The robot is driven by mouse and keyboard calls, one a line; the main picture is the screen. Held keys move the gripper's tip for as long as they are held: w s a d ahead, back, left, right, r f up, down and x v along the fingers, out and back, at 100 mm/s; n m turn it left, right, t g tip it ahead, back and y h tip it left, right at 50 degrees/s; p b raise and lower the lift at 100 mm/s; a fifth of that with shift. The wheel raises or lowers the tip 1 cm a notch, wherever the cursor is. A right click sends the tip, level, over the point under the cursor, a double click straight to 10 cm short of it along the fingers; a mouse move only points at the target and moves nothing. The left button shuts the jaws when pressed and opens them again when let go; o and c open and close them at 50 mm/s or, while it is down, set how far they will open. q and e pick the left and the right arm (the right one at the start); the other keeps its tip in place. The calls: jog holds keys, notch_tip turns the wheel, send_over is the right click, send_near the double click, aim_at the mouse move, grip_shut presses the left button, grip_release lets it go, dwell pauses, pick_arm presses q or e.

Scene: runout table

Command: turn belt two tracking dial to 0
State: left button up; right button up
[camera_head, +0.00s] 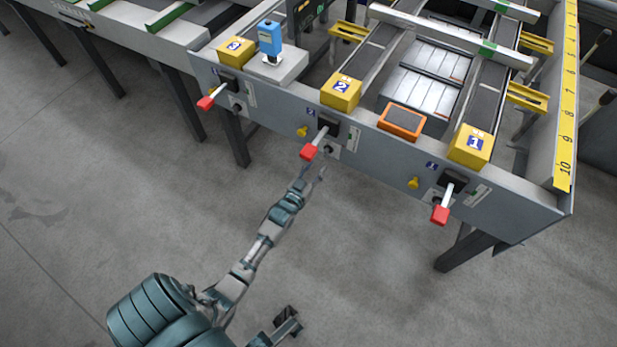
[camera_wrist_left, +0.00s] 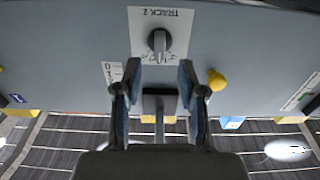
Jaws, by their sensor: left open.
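The belt two tracking dial (camera_wrist_left: 159,42) is a dark round knob with a grey grip bar, on a white plate marked TRACK 2, upside down in the left wrist view. Its setting is too small to read. In the head view the dial (camera_head: 328,150) sits on the grey front panel, below the belt two lever with its red handle (camera_head: 309,152). My left gripper (camera_head: 313,172) is open just in front of the panel, below the dial. In the left wrist view its two fingers (camera_wrist_left: 160,72) are apart and empty, short of the dial.
The lever's black base (camera_wrist_left: 160,103) shows between the fingers in the wrist view. A yellow knob (camera_wrist_left: 216,80) is beside the right finger. Similar red-handled levers stand at stations three (camera_head: 206,103) and one (camera_head: 440,214). The floor before the panel is clear.

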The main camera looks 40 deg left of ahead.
pick_arm(q)
jog(key=v, duration=0.6)
jog(key=shift+w, duration=0.1)
